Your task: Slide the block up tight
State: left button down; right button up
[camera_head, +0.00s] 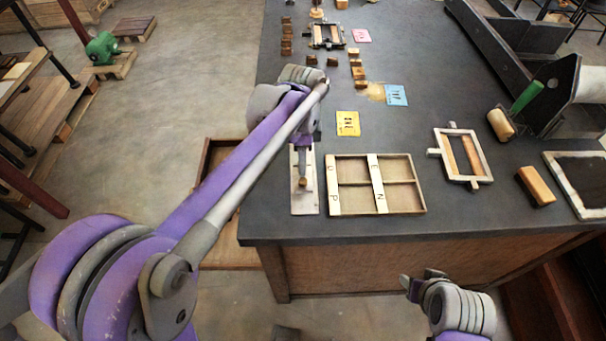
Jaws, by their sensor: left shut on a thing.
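A narrow pale board (305,204) lies near the front left edge of the dark table. A small brown block (303,182) sits about midway along it. My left gripper (303,172) points down over the board, with its fingers shut on the block. The arm and wrist cover the far end of the board, so I cannot tell whether the block touches anything there. My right gripper (415,284) is low in front of the table, away from the board.
A divided wooden tray (341,208) lies just right of the board. Further right are a small frame (484,159), a wooden block (536,186) and a roller (501,125). Yellow (348,123) and blue (396,95) cards lie behind. The table's left edge is close to the board.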

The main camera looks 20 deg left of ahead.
pick_arm(q)
jog(key=w, duration=0.2)
jog(key=w+a, duration=0.1)
jog(key=w, duration=0.2)
jog(key=shift+w+a+p, duration=0.35)
jog(key=c, duration=0.9)
grip_release()
jog(key=shift+r, duration=0.15)
notch_tip(320, 180, up, 11)
jog(key=shift+f+p, duration=0.2)
jog(key=shift+p, duration=0.2)
